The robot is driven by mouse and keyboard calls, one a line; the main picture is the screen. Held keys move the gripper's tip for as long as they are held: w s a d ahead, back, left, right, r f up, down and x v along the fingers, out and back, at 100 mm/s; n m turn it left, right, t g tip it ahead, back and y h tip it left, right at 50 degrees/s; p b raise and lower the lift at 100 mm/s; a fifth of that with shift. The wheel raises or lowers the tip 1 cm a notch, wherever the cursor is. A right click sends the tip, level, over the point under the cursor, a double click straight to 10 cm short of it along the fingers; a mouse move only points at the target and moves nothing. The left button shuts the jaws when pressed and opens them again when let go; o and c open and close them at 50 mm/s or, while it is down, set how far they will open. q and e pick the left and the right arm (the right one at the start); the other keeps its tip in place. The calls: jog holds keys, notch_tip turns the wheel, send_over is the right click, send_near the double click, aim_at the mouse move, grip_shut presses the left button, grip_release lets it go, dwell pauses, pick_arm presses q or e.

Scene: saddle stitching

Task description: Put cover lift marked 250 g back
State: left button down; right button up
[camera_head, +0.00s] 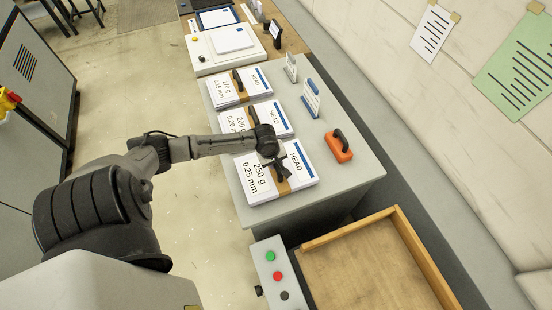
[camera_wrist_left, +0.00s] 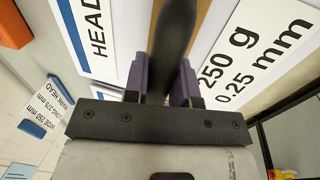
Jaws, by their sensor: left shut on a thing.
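The cover lift marked 250 g (camera_head: 257,184) is a white stack labelled HEAD and 0.25 mm, with a brown band and a dark handle. It is at the near end of the grey table, and I cannot tell whether it is slightly raised. My left gripper (camera_head: 277,166) is over its middle, shut on the dark handle. In the left wrist view the handle (camera_wrist_left: 175,35) stands between the purple-sided fingers of the gripper (camera_wrist_left: 165,82), which partly hide the cover lift (camera_wrist_left: 240,60). My right gripper is not in view.
Stacks marked 200 g (camera_head: 232,121) and 170 g (camera_head: 228,92) lie farther along the grey table (camera_head: 350,178). An orange block with a black handle (camera_head: 340,147) and small upright cards (camera_head: 311,98) stand to the right. A wooden-rimmed tray (camera_head: 375,268) and button panel (camera_head: 266,248) are nearest.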

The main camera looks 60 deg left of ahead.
aim_at(270, 170)
pick_arm(q)
jog(key=shift+w+f, duration=0.15)
jog(key=shift+f, duration=0.5)
jog(key=shift+f, duration=0.15)
jog(key=c, duration=0.9)
grip_release()
jog(key=shift+f, duration=0.1)
jog(key=shift+c, duration=0.2)
notch_tip(270, 170, up, 11)
jog(key=s, duration=0.2)
jog(key=s+d+f+m, duration=0.2)
jog(key=s+d+m, duration=0.3)
jog(key=d, duration=0.3)
jog(key=s+d+f+m, duration=0.2)
jog(key=s+d+m, duration=0.2)
jog(key=d+m, duration=0.3)
jog(key=s+d+r+m+t, duration=0.1)
jog(key=s+d+r+m, duration=0.3)
jog(key=s+d+m, duration=0.2)
jog(key=d, duration=0.2)
jog(key=shift+s+d+m+p, duration=0.2)
jog(key=shift+d+m+p, duration=0.1)
jog(key=shift+d+p, duration=0.05)
